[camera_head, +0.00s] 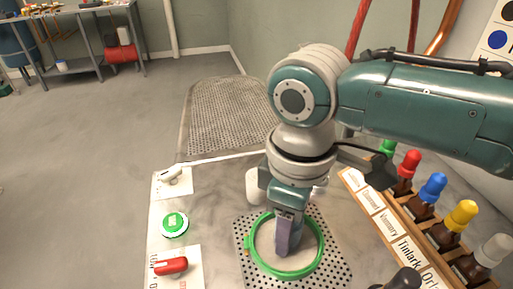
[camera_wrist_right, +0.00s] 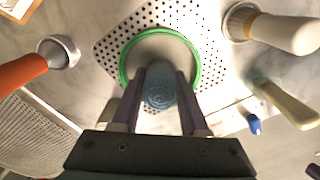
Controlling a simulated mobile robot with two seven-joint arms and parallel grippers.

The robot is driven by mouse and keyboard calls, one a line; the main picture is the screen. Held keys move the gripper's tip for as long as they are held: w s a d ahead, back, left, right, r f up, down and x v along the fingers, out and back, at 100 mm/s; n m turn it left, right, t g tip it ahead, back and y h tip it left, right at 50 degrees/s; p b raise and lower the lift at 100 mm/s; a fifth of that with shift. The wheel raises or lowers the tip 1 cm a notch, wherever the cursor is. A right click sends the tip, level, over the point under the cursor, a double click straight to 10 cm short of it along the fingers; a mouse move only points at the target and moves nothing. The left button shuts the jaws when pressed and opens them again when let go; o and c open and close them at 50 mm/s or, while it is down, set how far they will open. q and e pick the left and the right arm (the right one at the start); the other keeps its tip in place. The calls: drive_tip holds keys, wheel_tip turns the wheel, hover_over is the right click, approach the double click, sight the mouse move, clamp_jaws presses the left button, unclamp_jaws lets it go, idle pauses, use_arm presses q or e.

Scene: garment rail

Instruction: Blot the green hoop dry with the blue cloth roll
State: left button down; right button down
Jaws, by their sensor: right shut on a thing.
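The green hoop (camera_head: 321,245) lies flat on a perforated metal plate (camera_head: 340,262), with a pale disc of material inside its ring. It also shows in the right wrist view (camera_wrist_right: 197,62). My right gripper (camera_head: 284,246) points down over the inside of the hoop. In the right wrist view its two fingers (camera_wrist_right: 158,100) are shut on the blue cloth roll (camera_wrist_right: 160,88), whose spiral end shows between them. In the head view the fingers hide the roll. I cannot tell whether the roll touches the material in the hoop. My left gripper is not in view.
A wooden rack (camera_head: 413,255) of dropper bottles with coloured tops stands on the right. A green-rimmed round button (camera_head: 174,223) and a red switch (camera_head: 171,266) are on the left. In the wrist view, an orange-handled tool (camera_wrist_right: 22,70) and a white-handled tool (camera_wrist_right: 285,32) flank the plate.

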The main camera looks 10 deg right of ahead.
drive_tip(key=shift+f, duration=0.4)
drive_tip(key=shift+f, duration=0.1)
idle(1.4)
wheel_tip(320, 180, up, 3)
drive_tip(key=p, duration=0.3)
wheel_tip(320, 180, up, 4)
drive_tip(key=p, duration=0.5)
